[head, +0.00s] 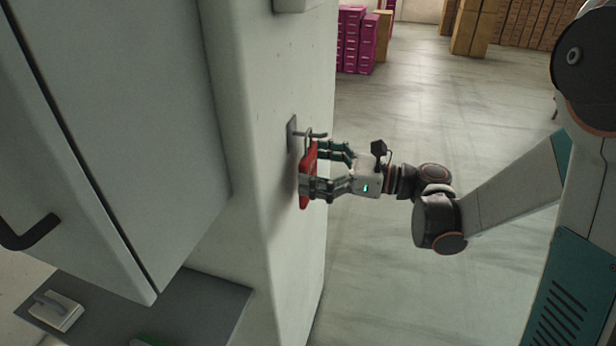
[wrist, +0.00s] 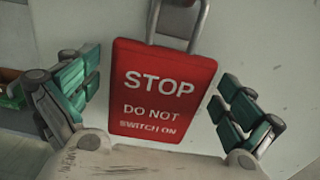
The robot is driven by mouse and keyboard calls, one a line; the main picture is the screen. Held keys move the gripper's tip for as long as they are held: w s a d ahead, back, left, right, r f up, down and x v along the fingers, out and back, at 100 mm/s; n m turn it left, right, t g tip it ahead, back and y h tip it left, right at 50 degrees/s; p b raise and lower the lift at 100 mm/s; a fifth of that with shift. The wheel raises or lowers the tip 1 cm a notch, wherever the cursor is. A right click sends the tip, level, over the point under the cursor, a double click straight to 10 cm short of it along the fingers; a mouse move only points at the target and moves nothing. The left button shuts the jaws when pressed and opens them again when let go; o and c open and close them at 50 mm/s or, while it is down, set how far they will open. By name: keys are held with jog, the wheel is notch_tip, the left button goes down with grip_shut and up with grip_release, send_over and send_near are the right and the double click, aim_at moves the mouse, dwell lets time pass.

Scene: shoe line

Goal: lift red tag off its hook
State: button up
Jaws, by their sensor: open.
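The red tag (wrist: 162,92) reads STOP DO NOT SWITCH ON and hangs by a grey metal loop (wrist: 180,22) in the wrist view. In the head view the tag (head: 307,178) hangs flat near the pale wall, below a hook (head: 313,134) on a small plate. My gripper (head: 325,168) is open, with its fingers on either side of the tag. In the wrist view my gripper (wrist: 160,98) shows a finger left and right of the tag, with gaps to both edges. The top of the loop and the hook are out of the wrist view.
A grey cabinet (head: 110,120) with a dark handle stands at left. Below it a dark shelf (head: 200,305) holds a light object (head: 57,310). Pink boxes (head: 357,40) and brown cartons (head: 478,25) stand at the back. The floor (head: 440,110) right of the wall is clear.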

jog(key=shift+w+a, duration=0.2)
jog(key=shift+a, duration=0.15)
jog(key=c, duration=1)
jog(key=shift+c, duration=0.2)
jog(key=shift+r, duration=0.1)
